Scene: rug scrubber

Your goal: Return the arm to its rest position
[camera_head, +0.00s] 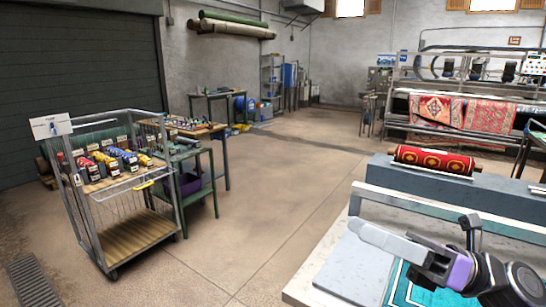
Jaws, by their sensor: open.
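My gripper (442,258) is at the lower right, at the end of my folded light grey and black arm with a purple band. It is open, and nothing shows in it. Its fingertips are hard to make out. It lies in front of a teal rug (400,290) with a white line, which it partly hides. The rug is on a pale worktop (325,270), and only a part of it is in view.
A rolled red rug (433,160) lies on a blue-grey beam (400,178) behind the worktop. A wire cart (137,230) with coloured bottles and a green table (213,190) stand at left. Red rugs (487,112) hang on a rack at back right. The middle floor is clear.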

